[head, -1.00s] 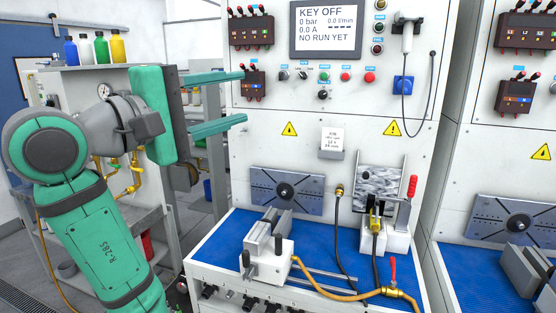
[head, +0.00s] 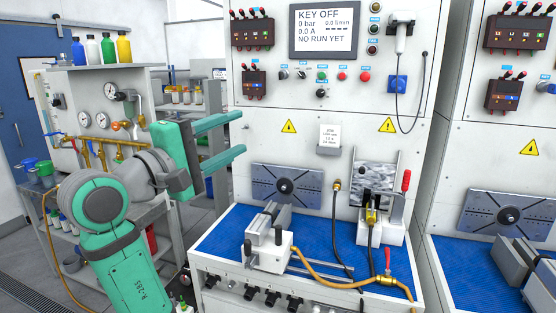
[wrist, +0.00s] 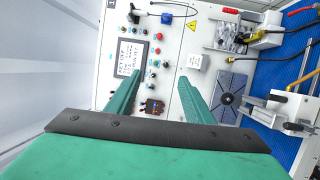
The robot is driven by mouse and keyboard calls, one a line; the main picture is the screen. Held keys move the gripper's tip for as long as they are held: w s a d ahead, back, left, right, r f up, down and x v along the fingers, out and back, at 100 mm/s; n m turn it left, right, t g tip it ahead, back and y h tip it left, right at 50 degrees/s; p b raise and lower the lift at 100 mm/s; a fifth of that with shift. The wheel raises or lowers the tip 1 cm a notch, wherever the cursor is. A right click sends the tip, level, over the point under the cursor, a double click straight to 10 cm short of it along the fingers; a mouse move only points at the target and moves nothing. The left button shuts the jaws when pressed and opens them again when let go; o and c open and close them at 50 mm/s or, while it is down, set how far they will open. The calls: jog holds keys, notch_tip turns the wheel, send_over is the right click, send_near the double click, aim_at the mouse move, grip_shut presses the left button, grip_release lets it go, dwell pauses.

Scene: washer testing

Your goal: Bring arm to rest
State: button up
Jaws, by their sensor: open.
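My gripper (head: 230,140) is at the left of the head view, raised in front of the test bench. Its two green fingers point right, spread apart with nothing between them. In the wrist view my gripper (wrist: 158,95) is also open and empty, with the bench panel beyond the fingers. My green and grey arm is bent below and to the left of the gripper. The fingers are apart from the panel and the bench top. The panel display (head: 323,30) reads KEY OFF, 0 bar and NO RUN YET.
A grey vise (head: 268,240) stands on the blue bench mat (head: 225,230), with a yellow hose (head: 325,278) beside it. A red-handled clamp fixture (head: 405,185) stands at the right. A shelf with coloured bottles (head: 93,50) and a gauge rack (head: 90,118) are behind my arm.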

jog(key=w+f+n+t+y, duration=0.1)
jog(key=w+f+y, duration=0.2)
jog(key=f, duration=1.1)
jog(key=w+f+n+t+y, duration=0.1)
jog(key=w+f+n+y, duration=0.1)
jog(key=f, duration=1.1)
jog(key=s+d+f+y, duration=0.15)
jog(key=s+f, duration=0.25)
jog(key=f, duration=0.7)
jog(key=s+f+y, duration=0.3)
jog(key=s+f, duration=0.1)
jog(key=f, duration=0.7)
jog(key=s+d+f+m+g+y, duration=0.1)
jog(key=s+d+f+m, duration=0.15)
jog(key=s+f, duration=0.6)
jog(key=s+d+f+m+g+y, duration=0.1)
jog(key=s+f+m+y, duration=0.3)
jog(key=s, duration=0.7)
jog(key=s+d+r+m+h, duration=0.1)
jog(key=s+d+m, duration=0.1)
jog(key=s, duration=0.9)
jog(key=s+d+m+h, duration=0.2)
jog(key=s+m, duration=0.3)
jog(key=s, duration=0.5)
jog(key=shift+s+d+r, duration=0.15)
jog(key=shift+s+r, duration=0.2)
jog(key=shift+s, duration=0.05)
